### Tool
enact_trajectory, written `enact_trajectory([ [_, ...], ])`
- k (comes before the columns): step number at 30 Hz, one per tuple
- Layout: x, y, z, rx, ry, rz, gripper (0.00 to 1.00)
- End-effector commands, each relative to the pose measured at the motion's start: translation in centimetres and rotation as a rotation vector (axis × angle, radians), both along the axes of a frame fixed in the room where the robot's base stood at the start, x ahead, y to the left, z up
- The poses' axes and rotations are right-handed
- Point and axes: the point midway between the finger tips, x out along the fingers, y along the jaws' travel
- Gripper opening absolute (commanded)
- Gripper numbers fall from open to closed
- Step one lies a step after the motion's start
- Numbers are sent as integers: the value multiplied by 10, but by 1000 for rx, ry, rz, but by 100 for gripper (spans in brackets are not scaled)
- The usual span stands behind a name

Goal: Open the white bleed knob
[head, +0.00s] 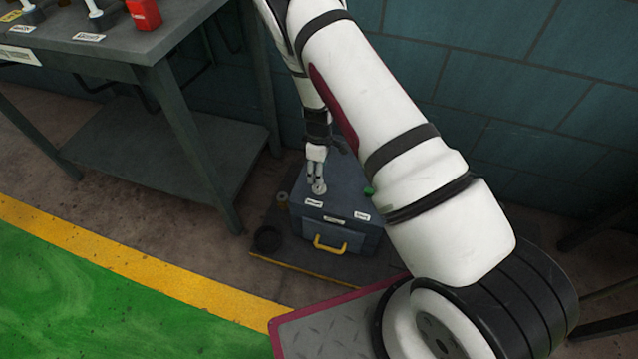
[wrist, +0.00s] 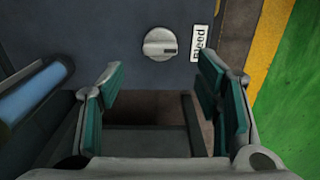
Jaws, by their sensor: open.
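The white bleed knob (wrist: 160,44) is a round dial with a raised bar across it, on the dark blue top of a box (head: 343,182). A label reading "bleed" (wrist: 199,42) sits beside it in the wrist view. In the head view the knob (head: 319,188) shows just below my fingertips. My gripper (head: 316,178) points down over the box's left part. In the wrist view my gripper (wrist: 160,85) is open and empty, with green-padded fingers apart. The knob appears beyond the gap between the fingertips; I cannot tell the exact height between them.
A green knob (head: 369,190) stands on the box's right side, partly behind my arm. A yellow handle (head: 330,246) is on the box front. A grey workbench (head: 150,45) stands to the left, and a teal block wall (head: 540,90) is behind.

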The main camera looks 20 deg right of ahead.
Motion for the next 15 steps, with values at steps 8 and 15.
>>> enact_trajectory([
  [8,0,0,-51,0,1,0,58],
  [15,0,0,-67,0,0,1,58],
])
